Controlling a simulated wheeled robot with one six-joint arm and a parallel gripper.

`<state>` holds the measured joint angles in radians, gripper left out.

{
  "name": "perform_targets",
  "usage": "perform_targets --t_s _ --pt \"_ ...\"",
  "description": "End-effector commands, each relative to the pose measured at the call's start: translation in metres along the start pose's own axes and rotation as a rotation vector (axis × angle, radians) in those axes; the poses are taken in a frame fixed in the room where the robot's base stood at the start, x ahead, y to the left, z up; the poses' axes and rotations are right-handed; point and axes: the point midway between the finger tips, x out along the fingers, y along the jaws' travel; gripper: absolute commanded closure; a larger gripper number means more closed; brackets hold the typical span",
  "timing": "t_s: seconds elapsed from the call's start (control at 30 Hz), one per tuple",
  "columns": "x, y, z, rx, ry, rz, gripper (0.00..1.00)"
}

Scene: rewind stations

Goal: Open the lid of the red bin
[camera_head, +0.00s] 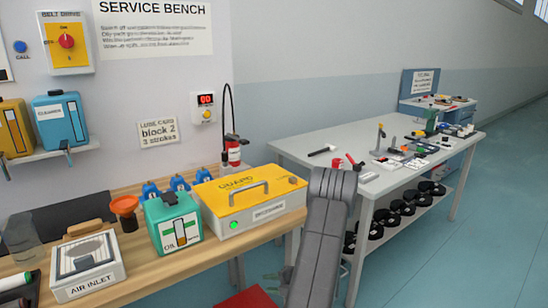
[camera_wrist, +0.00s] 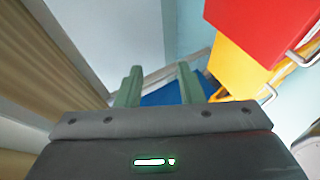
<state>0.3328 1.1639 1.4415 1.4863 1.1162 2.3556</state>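A red bin (camera_wrist: 262,28) shows at the upper right of the wrist view, with a metal handle (camera_wrist: 304,48) at its right. In the head view, a red surface (camera_head: 247,299), probably the same bin, shows at the bottom edge, mostly cut off. My gripper (camera_wrist: 157,70) is open, its two green fingers apart with nothing between them. It is to the left of the red bin in the wrist view and does not touch it. I cannot tell from these views whether the lid is shut.
A yellow bin (camera_wrist: 238,72) and a blue one (camera_wrist: 160,96) stand beside the red bin. The wooden bench (camera_head: 190,268) holds a green oil can (camera_head: 172,222) and a yellow guard box (camera_head: 252,196). A grey table (camera_head: 310,143) with tools stands behind my arm. Floor at right is clear.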

Motion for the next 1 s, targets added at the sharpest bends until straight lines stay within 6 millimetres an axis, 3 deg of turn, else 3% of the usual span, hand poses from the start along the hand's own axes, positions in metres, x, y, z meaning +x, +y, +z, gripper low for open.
perform_targets --t_s 0.3,1.0 --pt "-0.066 0.001 0.001 0.0 -0.004 0.001 0.66" --pt "0.08 -0.003 -0.002 0.0 0.004 -0.001 0.66"
